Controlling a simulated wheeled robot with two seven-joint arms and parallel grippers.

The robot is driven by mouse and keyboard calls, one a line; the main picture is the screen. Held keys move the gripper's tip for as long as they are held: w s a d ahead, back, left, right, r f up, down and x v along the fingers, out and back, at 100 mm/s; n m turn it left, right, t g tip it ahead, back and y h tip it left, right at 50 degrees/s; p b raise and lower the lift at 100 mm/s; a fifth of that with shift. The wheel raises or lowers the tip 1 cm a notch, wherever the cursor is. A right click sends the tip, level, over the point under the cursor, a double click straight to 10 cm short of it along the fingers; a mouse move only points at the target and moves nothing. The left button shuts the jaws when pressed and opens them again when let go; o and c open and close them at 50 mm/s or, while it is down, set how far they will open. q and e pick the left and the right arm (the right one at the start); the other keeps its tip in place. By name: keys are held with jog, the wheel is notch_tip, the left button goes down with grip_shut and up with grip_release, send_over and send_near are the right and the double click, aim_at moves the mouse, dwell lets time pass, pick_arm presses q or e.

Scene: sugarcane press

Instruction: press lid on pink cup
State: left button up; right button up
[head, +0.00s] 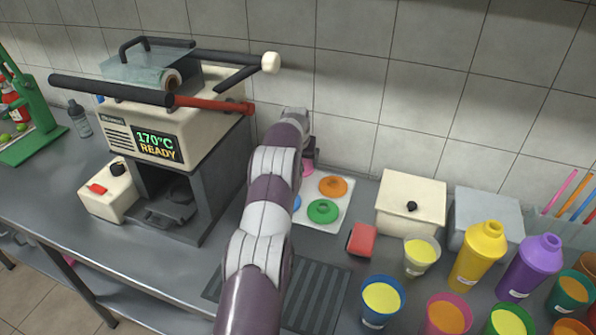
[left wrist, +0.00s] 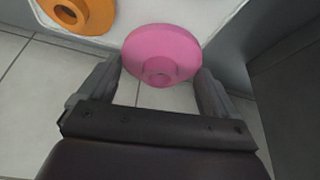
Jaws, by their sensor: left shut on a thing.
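The pink lid (left wrist: 162,42) is round with a raised centre. In the left wrist view it sits between the two fingers of my left gripper (left wrist: 158,78), which is shut on it. In the head view only a bit of the pink lid (head: 308,169) shows beside my arm, at the back of the white lid tray (head: 338,218); my fingers are mostly hidden there. Whether the lid touches the tray cannot be told. The pink cup (head: 447,318), open and filled with orange-yellow liquid, stands at the lower right, apart from my gripper. My right gripper is not in view.
Orange (head: 333,187), green (head: 323,211) and partly hidden blue lids lie on the tray. A red block (head: 361,240), cream box (head: 410,203), several filled cups and bottles (head: 479,255) crowd the right. A heating machine (head: 170,130) stands left. The tiled wall is close behind.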

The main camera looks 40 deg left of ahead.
pick_arm(q)
jog(key=w+d+r, duration=0.4)
jog(key=d+r, duration=0.2)
jog(key=d, duration=0.4)
jog(key=shift+d+r, duration=0.15)
jog(key=shift+d, duration=0.1)
